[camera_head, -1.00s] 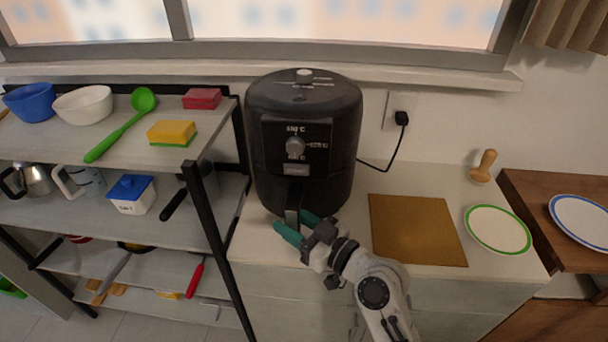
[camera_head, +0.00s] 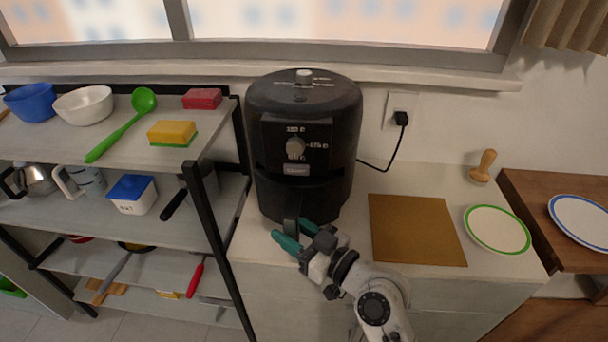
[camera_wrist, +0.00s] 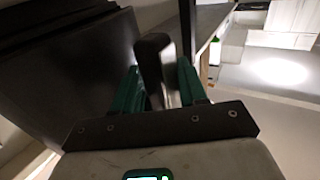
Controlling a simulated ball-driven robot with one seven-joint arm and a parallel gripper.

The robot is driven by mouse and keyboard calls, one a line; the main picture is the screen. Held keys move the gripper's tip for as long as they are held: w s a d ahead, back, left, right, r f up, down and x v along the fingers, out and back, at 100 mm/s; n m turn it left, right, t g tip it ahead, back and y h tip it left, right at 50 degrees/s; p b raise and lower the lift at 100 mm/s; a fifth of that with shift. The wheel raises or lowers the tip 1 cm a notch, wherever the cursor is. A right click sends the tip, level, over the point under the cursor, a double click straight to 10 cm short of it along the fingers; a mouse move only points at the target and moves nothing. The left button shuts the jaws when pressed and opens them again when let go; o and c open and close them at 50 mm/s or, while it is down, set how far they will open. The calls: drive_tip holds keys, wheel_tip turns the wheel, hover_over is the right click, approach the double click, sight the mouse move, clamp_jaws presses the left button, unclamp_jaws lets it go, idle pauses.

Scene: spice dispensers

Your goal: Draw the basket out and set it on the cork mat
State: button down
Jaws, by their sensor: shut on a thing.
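The black air fryer (camera_head: 304,140) stands on the white counter. Its basket (camera_head: 275,196) is the lower front part, with a handle (camera_head: 292,212) sticking out toward me. My gripper (camera_head: 290,236) is at the handle, its green fingers on either side and shut on it. In the wrist view the handle (camera_wrist: 153,62) rises between the two fingers of my gripper (camera_wrist: 157,85). The basket sits within the fryer body; how far it is drawn out is hard to tell. The brown cork mat (camera_head: 417,230) lies flat and bare on the counter to the right.
A green-rimmed plate (camera_head: 497,230) and a wooden stamp-like tool (camera_head: 484,166) are right of the mat. A shelf rack (camera_head: 207,220) with bowls and utensils stands close on the left. A cord runs from the fryer to a wall socket (camera_head: 400,112).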

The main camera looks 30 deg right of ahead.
drive_tip(key=s+a+p, duration=0.1)
drive_tip(key=s+a, duration=0.7)
drive_tip(key=s, duration=0.3)
drive_tip(key=shift+s+a, duration=0.25)
drive_tip(key=shift+s, duration=0.1)
idle(5.7)
